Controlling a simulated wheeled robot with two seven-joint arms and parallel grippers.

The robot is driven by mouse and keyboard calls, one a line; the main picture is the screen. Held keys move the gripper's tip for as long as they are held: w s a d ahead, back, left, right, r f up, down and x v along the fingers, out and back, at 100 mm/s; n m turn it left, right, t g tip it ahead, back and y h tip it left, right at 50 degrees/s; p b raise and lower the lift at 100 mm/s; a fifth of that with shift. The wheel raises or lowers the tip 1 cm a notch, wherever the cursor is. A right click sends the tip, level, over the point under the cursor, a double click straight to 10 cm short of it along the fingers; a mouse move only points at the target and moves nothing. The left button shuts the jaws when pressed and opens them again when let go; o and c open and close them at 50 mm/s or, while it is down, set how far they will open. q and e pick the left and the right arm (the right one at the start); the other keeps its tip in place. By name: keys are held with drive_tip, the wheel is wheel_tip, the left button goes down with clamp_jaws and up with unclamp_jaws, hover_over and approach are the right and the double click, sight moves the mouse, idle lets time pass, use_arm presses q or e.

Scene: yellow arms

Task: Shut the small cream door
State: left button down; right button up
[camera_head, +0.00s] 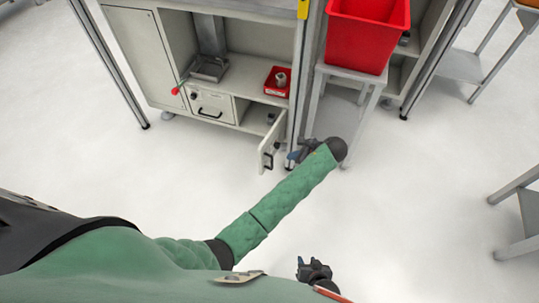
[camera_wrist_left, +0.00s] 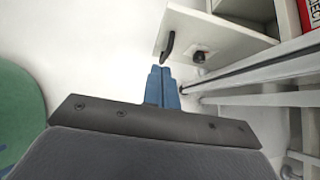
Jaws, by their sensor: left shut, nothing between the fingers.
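The small cream door (camera_head: 270,142) stands open, swung out from the low right compartment of the cream cabinet. Its black handle (camera_head: 268,161) is near its free end. In the left wrist view the door (camera_wrist_left: 215,38) is ahead, with its handle (camera_wrist_left: 168,46) and a dark round knob (camera_wrist_left: 198,56). My left gripper (camera_head: 291,156) is just right of the door's free end. Its blue fingers (camera_wrist_left: 162,80) are together and empty, close to the handle; contact cannot be made out. My right gripper (camera_head: 302,263) is low in the head view, away from the door; its fingers are too small to judge.
The cream cabinet (camera_head: 180,85) has a drawer (camera_head: 211,104) left of the open compartment and a red bin (camera_head: 277,82) on its shelf. A grey post (camera_head: 298,85) and a stand holding a red crate (camera_head: 367,38) are on the right. The floor in front is clear.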

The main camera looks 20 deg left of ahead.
sight(261, 155)
use_arm(q)
drive_tip(key=x, duration=0.4)
drive_tip(key=b+x, duration=0.1)
drive_tip(key=x, duration=0.3)
drive_tip(key=a+r+x, duration=0.1)
drive_tip(key=x, duration=0.3)
drive_tip(key=shift+w+r, duration=0.1)
drive_tip(key=shift+r, duration=0.05)
drive_tip(key=shift+w+a+b, duration=0.15)
drive_tip(key=shift+a+b, duration=0.15)
drive_tip(key=shift+a, duration=0.5)
drive_tip(key=shift+a+r, duration=0.15)
